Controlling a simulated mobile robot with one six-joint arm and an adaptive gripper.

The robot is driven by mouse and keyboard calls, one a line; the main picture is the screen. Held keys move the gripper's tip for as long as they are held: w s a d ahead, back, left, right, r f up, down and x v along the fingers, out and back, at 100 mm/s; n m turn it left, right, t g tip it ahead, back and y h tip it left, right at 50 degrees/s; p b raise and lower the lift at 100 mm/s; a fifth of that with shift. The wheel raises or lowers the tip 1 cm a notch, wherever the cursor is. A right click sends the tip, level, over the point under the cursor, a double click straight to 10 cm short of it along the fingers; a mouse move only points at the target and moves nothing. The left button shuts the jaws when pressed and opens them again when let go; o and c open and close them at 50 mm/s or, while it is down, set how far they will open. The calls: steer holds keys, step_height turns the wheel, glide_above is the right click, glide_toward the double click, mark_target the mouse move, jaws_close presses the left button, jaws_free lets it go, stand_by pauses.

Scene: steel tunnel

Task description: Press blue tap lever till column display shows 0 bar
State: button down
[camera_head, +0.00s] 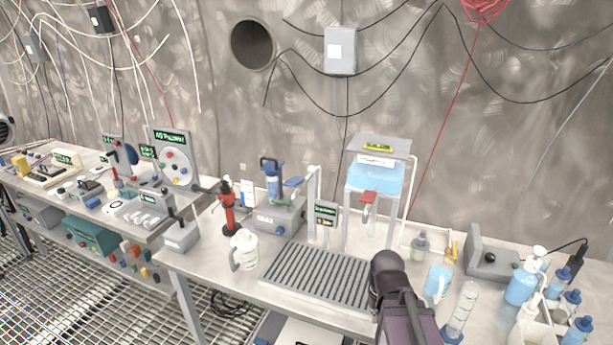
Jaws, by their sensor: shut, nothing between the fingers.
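A blue lever (293,182) sticks out to the right beside a blue upright handle (272,182) on a grey box (279,216). I cannot make out how far it is pressed. A small dark display (326,211) with green text stands by a pale column (312,202) right of it; its reading is too small to tell. A red lever (368,198) sits below a tank of blue liquid (377,177). My arm rises from the bottom edge, and its dark rounded end shows before the drain grate. My gripper's fingers do not show. The arm is well apart from the blue lever.
The ribbed drain grate (318,276) and a white jug (243,250) lie in front of the box. A red post (228,208) stands left of it. Bottles (522,287) and a measuring cylinder (460,312) crowd the right. Instruments fill the left bench (70,208).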

steer(key=shift+s+d, duration=0.1)
steer(key=shift+d, duration=0.1)
steer(key=shift+r, duration=0.1)
steer(key=w+a+r+n+p, duration=0.1)
steer(key=w+r+p, duration=0.1)
steer(key=r+p, duration=1.2)
steer(key=w+a+r+p, duration=0.2)
steer(key=w+r+p, duration=0.1)
steer(key=r+p, duration=1.2)
steer(key=w+a+r+n+y+p, duration=0.1)
steer(key=w+a+r+n+y, duration=0.2)
steer(key=w, duration=0.4)
steer(key=w+a+r+n+y+p, duration=0.1)
steer(key=w+a+r+n+y, duration=0.2)
steer(key=w, duration=0.4)
steer(key=w+a+r+n+t+y+p, duration=0.1)
steer(key=w+a+r+n+y, duration=0.2)
steer(key=w+a+n, duration=0.2)
steer(key=shift+w+a+n, duration=0.35)
steer(key=shift+w+n, duration=0.05)
steer(key=shift+w, duration=0.55)
steer(key=shift+f, duration=0.1)
